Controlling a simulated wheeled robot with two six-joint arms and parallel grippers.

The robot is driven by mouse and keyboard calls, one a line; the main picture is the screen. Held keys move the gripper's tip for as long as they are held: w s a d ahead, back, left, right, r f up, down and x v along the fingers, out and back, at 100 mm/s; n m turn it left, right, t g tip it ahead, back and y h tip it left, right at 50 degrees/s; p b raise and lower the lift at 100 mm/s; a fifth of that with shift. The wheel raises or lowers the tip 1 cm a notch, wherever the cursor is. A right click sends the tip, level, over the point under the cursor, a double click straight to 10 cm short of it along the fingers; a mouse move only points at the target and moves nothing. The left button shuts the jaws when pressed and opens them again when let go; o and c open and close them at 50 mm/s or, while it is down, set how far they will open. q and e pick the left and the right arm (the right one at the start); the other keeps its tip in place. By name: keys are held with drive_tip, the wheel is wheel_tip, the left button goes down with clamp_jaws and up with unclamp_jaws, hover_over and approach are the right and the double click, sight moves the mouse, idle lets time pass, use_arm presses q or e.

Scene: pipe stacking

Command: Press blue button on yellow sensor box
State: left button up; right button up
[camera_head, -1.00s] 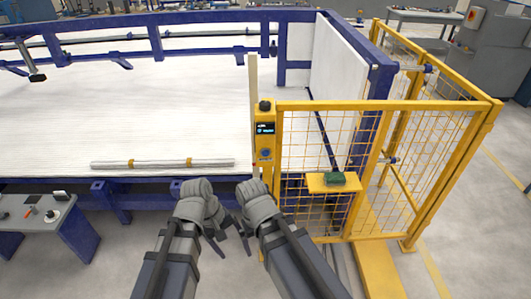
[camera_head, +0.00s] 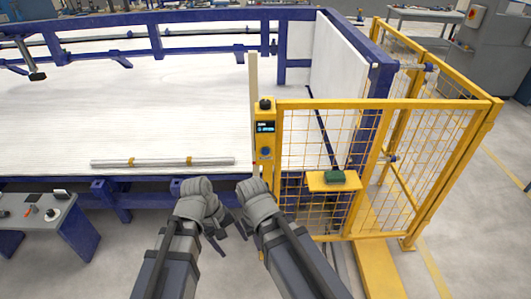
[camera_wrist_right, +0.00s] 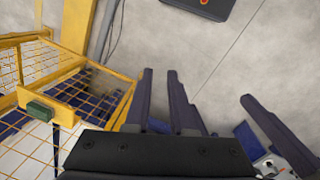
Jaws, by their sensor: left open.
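The yellow sensor box (camera_head: 264,140) stands upright on a post at the left end of the yellow mesh fence in the head view. It has a small lit screen (camera_head: 265,127), a black knob on top and a round blue button (camera_head: 265,152) low on its front. My left gripper (camera_head: 219,239) is open and empty, below and left of the box. My right gripper (camera_head: 242,229) is below the box and apart from it. Its dark fingers are spread and empty in the right wrist view (camera_wrist_right: 159,75). The box's button is not clear in that view.
The yellow mesh fence (camera_head: 430,170) closes off the right side. A yellow shelf (camera_head: 320,181) on it carries a green item (camera_head: 335,177). A white-topped blue bench with a pale pipe (camera_head: 215,161) lies ahead. A grey table (camera_head: 30,218) is at left.

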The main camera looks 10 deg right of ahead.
clamp_jaws()
idle(0.8)
